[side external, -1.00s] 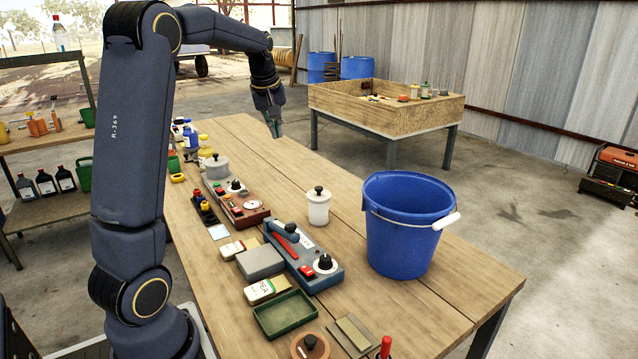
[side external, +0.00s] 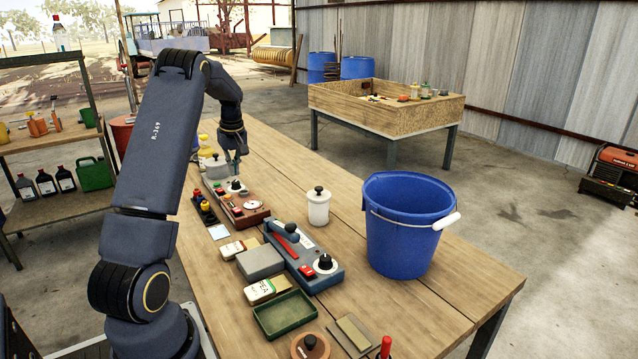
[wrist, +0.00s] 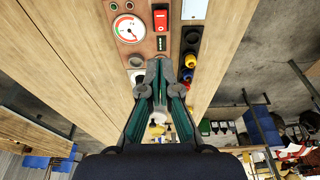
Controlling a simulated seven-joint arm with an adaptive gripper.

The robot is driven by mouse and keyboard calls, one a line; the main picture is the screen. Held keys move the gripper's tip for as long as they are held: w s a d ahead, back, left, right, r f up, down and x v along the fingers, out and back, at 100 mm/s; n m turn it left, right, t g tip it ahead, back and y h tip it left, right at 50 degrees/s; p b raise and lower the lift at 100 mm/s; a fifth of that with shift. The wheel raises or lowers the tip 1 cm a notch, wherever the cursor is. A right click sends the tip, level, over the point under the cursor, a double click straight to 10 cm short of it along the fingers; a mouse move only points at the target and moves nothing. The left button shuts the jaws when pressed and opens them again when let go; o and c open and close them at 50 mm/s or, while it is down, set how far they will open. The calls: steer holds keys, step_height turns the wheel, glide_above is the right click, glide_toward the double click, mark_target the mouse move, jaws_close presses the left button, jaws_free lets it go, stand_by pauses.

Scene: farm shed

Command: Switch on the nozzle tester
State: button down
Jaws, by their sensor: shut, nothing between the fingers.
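The brown panel with a gauge, which looks like the nozzle tester, lies on the bench in the side view (side external: 262,217); it also shows in the wrist view (wrist: 146,44). On it are a round white gauge (wrist: 128,27), a red switch (wrist: 161,20) and a dark knob (side external: 235,185). I cannot tell the switch's position. My gripper (side external: 236,172) is shut and empty, pointing down above the knob end of the panel. In the wrist view its fingertips (wrist: 160,66) are together and cover part of the panel.
A blue-grey device (side external: 300,252) with a red lever and black knob sits nearer the camera. A blue bucket (side external: 405,235) and a white lidded jar (side external: 318,207) stand to the right. A grey box (side external: 260,262) and green tray (side external: 284,314) lie in front. The bench's right back is clear.

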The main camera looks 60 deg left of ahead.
mark_target(238, 210)
steer(key=x, duration=0.7)
steer(key=d+x, duration=0.1)
steer(key=x, duration=0.3)
steer(key=shift+f, duration=0.15)
steer(key=shift+d+f, duration=0.15)
steer(key=shift+f, duration=0.6)
steer(key=shift+d+f+y, duration=0.2)
steer(key=shift+f+y, duration=0.1)
steer(key=shift+y, duration=0.1)
steer(key=shift+a, duration=0.15)
steer(key=shift+a+r, duration=0.3)
steer(key=shift+a, duration=0.35)
